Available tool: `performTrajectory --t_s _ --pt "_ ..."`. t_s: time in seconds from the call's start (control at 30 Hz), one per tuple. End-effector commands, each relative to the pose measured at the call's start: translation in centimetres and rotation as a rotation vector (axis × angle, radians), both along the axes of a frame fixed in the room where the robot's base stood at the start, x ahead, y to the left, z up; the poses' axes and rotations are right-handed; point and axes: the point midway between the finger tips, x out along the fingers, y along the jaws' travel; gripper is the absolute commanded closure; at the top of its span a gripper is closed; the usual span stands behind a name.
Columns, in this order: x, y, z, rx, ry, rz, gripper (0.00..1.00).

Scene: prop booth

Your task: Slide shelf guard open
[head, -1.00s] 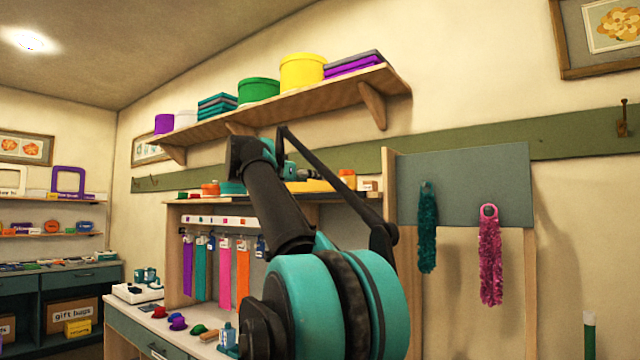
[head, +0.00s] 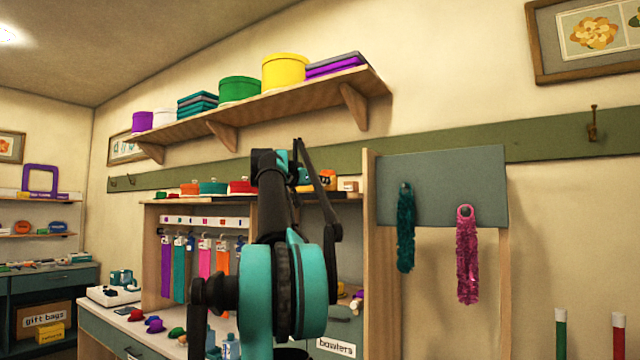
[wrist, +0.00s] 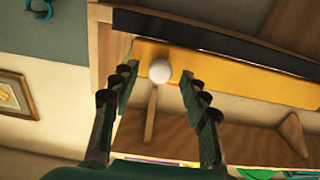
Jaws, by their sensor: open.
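The shelf guard looks to be the long yellow board (wrist: 225,85) with a round white knob (wrist: 160,72) near one end in the wrist view. My gripper (wrist: 157,75) is open and empty, with one finger on each side of the knob in the picture. I cannot tell whether the fingertips reach past the knob or touch it. A dark strip (wrist: 220,40) runs along the board. In the head view my arm hides most of the guard and the gripper.
A grey-green panel (head: 440,180) with teal (head: 405,235) and pink (head: 467,255) hanging garlands stands to the right. A wall shelf (head: 225,115) with round boxes is above. Coloured strips (head: 205,258) hang on the left, above a counter (head: 118,298) with small items.

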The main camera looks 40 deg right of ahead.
Motion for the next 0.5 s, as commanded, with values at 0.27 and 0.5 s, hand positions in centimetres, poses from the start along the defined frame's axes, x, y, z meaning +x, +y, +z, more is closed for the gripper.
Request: performTrajectory --t_s 0.27,0.5 --pt "0.49 -1.3 -0.01 0.0 0.0 -0.001 0.55" --pt "0.5 -1.28 -0.02 0.0 0.0 -0.001 0.6"
